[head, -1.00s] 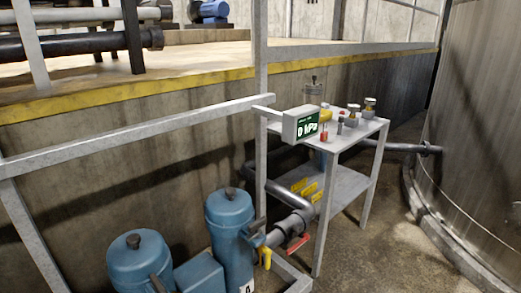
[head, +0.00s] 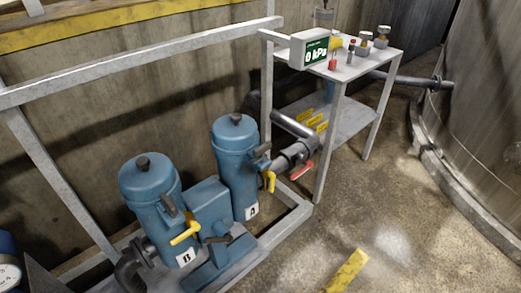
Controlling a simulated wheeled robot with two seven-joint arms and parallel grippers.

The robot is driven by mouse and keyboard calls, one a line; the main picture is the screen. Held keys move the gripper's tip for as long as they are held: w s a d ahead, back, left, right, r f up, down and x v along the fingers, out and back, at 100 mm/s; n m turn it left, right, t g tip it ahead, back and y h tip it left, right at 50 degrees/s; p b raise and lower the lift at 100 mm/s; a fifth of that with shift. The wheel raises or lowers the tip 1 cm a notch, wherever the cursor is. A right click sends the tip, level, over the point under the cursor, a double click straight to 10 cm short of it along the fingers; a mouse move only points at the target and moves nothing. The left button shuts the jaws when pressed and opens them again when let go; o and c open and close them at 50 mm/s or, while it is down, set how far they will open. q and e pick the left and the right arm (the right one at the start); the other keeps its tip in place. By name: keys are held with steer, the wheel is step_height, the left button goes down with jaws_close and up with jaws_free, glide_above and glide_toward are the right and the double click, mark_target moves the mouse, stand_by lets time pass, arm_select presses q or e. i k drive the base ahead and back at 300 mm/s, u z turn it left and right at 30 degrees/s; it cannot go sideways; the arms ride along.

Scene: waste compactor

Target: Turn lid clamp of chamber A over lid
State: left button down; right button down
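Chamber A (head: 238,172) is a blue upright cylinder with a white "A" label, in the middle of the head view. Its round lid (head: 236,122) is on top with a dark knob. A dark grey clamp-like part (head: 262,149) is at its upper right side; I cannot tell for sure whether it is the lid clamp or lies over the lid. A yellow handle (head: 270,181) hangs below it. Chamber B (head: 152,205), a similar blue cylinder labelled "B", stands to the left with a dark part at its side. Neither gripper shows in the head view.
A grey metal frame with a rail (head: 150,60) stands behind the chambers. A grey table (head: 362,66) with a "0 kPa" display (head: 312,50) beside it stands at the back right. A red handle (head: 302,171) sticks out near the pipe. Open floor (head: 330,225) lies in front at the right.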

mark_target(259, 154)
steer(key=z, duration=0.95)
steer(key=i, duration=0.45)
steer(key=u, duration=0.7)
